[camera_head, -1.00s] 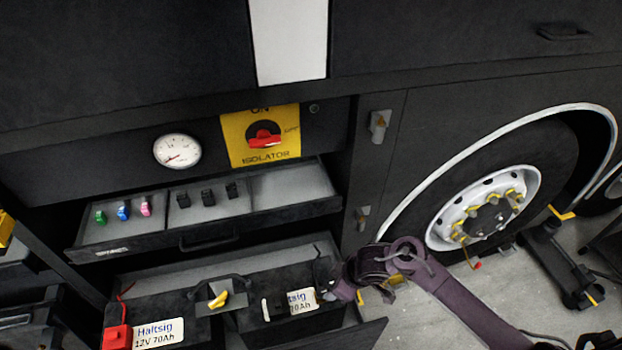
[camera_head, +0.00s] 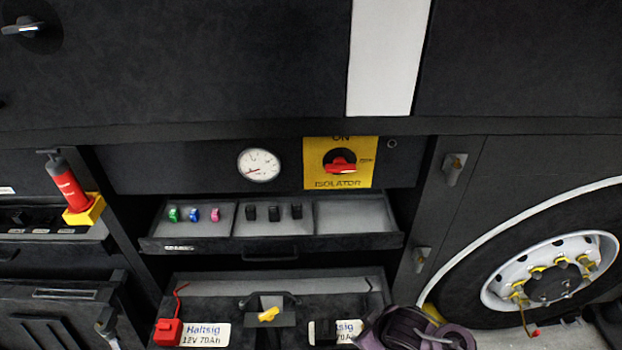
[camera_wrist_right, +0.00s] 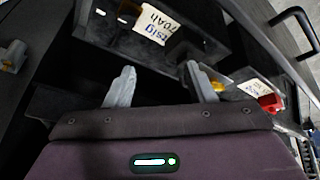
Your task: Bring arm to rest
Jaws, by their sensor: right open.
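My right arm (camera_head: 418,330) is purple and shows at the bottom edge of the head view, beside the right end of the battery bay; its gripper tips are not clear there. In the right wrist view my right gripper (camera_wrist_right: 162,86) is open, with two grey fingers apart and nothing between them. Beyond the fingers is a battery (camera_wrist_right: 188,35) with a white label; the gap between fingers and battery is hard to judge. My left gripper is not in view.
The open fuse drawer (camera_head: 275,243) juts out above the battery bay (camera_head: 225,287). A red isolator switch (camera_head: 341,162), a gauge (camera_head: 259,164) and a wheel (camera_head: 550,270) are around. A red extinguisher (camera_head: 66,183) stands at left. Grey floor shows at lower right.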

